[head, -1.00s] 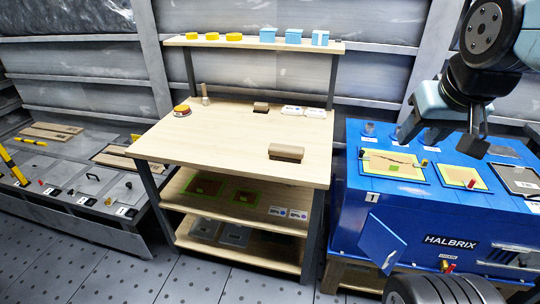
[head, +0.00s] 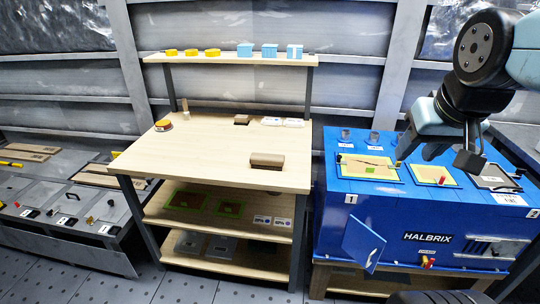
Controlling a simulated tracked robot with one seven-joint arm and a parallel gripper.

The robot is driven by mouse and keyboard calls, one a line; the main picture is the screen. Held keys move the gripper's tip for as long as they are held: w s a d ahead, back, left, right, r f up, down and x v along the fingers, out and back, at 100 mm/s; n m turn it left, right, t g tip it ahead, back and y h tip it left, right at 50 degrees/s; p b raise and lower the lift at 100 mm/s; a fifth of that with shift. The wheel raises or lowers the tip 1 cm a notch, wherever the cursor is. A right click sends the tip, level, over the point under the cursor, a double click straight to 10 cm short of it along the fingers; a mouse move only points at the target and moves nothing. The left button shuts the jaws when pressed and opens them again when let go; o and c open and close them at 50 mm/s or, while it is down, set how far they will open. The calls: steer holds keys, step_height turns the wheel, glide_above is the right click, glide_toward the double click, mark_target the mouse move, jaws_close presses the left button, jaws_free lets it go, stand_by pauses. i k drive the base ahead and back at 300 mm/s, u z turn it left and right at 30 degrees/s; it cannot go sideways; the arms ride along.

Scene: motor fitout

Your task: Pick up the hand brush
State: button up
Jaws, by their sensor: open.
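A brown, long block-like piece (head: 267,160) lies on the wooden bench top, right of centre near the front; it looks like the hand brush, but its bristles cannot be made out clearly. Nothing touches it. My gripper (head: 434,157) is open and empty at the upper right, its fingers spread. In the picture it hangs in front of the blue cabinet's top, well to the right of the brown piece and apart from it.
The bench (head: 215,148) also holds a red-topped button (head: 163,126), a small upright wooden piece (head: 185,108), a smaller brown block (head: 242,119) and white items (head: 282,122). Its raised shelf (head: 230,59) carries yellow and blue pieces. The blue cabinet (head: 420,215) stands to the right.

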mark_target(262, 161)
steer(key=i, duration=0.85)
steer(key=u, duration=0.05)
